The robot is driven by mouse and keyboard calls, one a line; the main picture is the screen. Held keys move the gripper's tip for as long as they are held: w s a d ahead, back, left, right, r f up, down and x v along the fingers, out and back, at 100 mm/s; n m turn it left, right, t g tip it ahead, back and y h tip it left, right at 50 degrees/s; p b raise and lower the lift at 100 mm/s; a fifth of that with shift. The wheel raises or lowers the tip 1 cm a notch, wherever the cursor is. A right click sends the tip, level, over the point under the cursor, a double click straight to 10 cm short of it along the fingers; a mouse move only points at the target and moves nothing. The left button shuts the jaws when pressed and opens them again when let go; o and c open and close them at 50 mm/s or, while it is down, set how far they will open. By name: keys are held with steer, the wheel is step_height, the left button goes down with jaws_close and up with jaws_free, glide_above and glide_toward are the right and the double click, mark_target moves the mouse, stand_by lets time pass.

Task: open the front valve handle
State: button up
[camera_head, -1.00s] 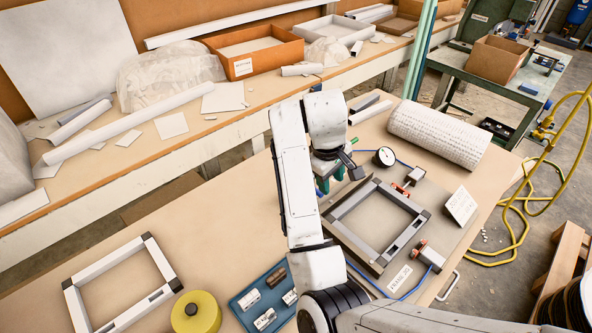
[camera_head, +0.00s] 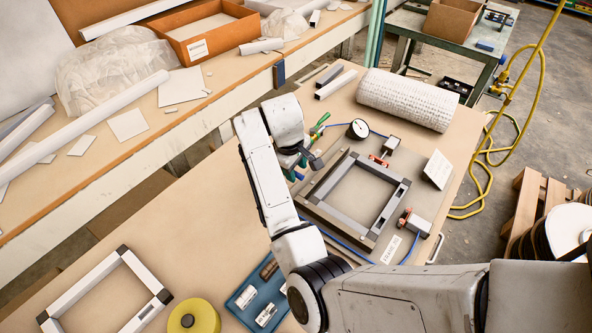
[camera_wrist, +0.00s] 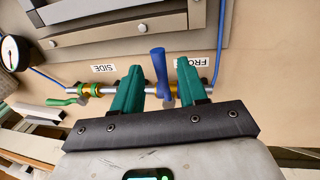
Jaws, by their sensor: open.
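The front valve's blue handle (camera_wrist: 158,72) stands across a brass pipe in the wrist view, near an upside-down label (camera_wrist: 190,62) reading FRO and partly covered. My gripper (camera_wrist: 160,66) is open, with one teal finger on each side of this handle. Gaps show on both sides of the handle; its depth between the fingers is hard to judge. The side valve's green handle (camera_wrist: 62,101) lies to the left, by the SIDE label (camera_wrist: 103,68). In the head view my gripper (camera_head: 292,172) is at the press board's left edge, largely hidden by my wrist.
A grey frame (camera_head: 355,195) lies on the board, with red-tipped clamps (camera_head: 415,222) around it. A gauge (camera_head: 358,129) and white roll (camera_head: 408,98) are behind. A blue tray (camera_head: 258,298) and yellow tape roll (camera_head: 193,317) lie in front. Bare table (camera_head: 200,215) is left.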

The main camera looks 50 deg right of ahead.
steer(key=shift+d+f, duration=0.15)
steer(key=shift+f, duration=0.7)
jaws_close()
